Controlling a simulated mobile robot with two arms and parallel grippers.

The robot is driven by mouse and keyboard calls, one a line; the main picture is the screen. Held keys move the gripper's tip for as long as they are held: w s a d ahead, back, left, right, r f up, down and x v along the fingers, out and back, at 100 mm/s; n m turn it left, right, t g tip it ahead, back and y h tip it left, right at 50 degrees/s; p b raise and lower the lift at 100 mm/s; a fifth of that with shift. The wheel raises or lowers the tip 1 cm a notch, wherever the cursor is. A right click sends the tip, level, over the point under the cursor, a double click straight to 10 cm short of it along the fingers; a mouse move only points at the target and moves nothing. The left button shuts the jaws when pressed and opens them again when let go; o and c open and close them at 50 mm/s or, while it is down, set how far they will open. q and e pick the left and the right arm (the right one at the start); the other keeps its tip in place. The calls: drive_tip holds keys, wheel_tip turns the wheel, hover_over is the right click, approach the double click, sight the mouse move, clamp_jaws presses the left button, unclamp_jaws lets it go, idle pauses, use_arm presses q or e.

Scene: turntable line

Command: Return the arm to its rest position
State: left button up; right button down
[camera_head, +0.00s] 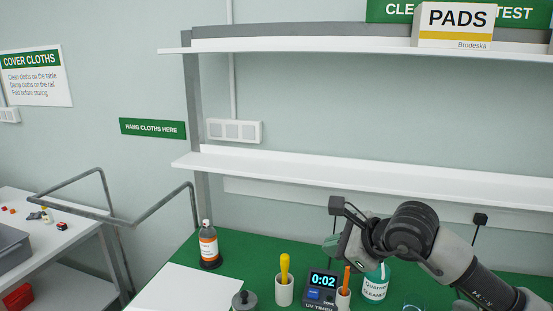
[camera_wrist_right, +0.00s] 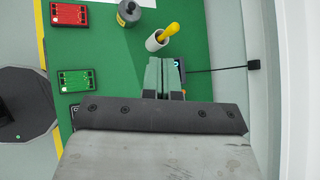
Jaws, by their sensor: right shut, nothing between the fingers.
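My right arm comes in from the right in the head view. My left gripper is in neither view.
A cup with a yellow-handled tool (camera_head: 284,285) and a cup with an orange-handled tool (camera_head: 344,293) flank the timer. The lower shelf (camera_head: 330,177) runs behind the arm.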

drive_tip(key=s+a+r+m+t+y, duration=0.1)
drive_tip(key=s+a+r+m+y, duration=0.3)
drive_tip(key=s+a+m+y, duration=0.6)
drive_tip(key=d+f+m+t+h, duration=0.55)
drive_tip(key=d+m+h, duration=0.35)
drive_tip(key=m, duration=0.7)
drive_tip(key=d+f+m+t+h, duration=0.5)
drive_tip(key=d+f+m+h, duration=0.3)
drive_tip(key=m, duration=0.7)
drive_tip(key=s+d+f+m+g, duration=0.3)
drive_tip(key=s+f+m+g, duration=0.5)
drive_tip(key=s+f+g, duration=1)
drive_tip(key=s+f+t+b, duration=0.1)
drive_tip(key=s+f+b, duration=0.2)
drive_tip(key=f, duration=1.3)
drive_tip(key=s+f+t+b, duration=0.1)
drive_tip(key=s+f+b, duration=0.15)
drive_tip(key=f, duration=1.35)
drive_tip(key=s+d+f+g+b, duration=0.1)
drive_tip(key=s+f+b, duration=0.1)
drive_tip(key=s+f, duration=0.5)
drive_tip(key=s+d+f+n+b, duration=0.1)
drive_tip(key=s+f+b, duration=0.1)
drive_tip(key=s+f, duration=0.6)
wheel_tip(320, 180, down, 5)
drive_tip(key=shift+s+d+r+g, duration=0.15)
drive_tip(key=shift+s+d+g, duration=0.1)
drive_tip(key=shift+g, duration=0.1)
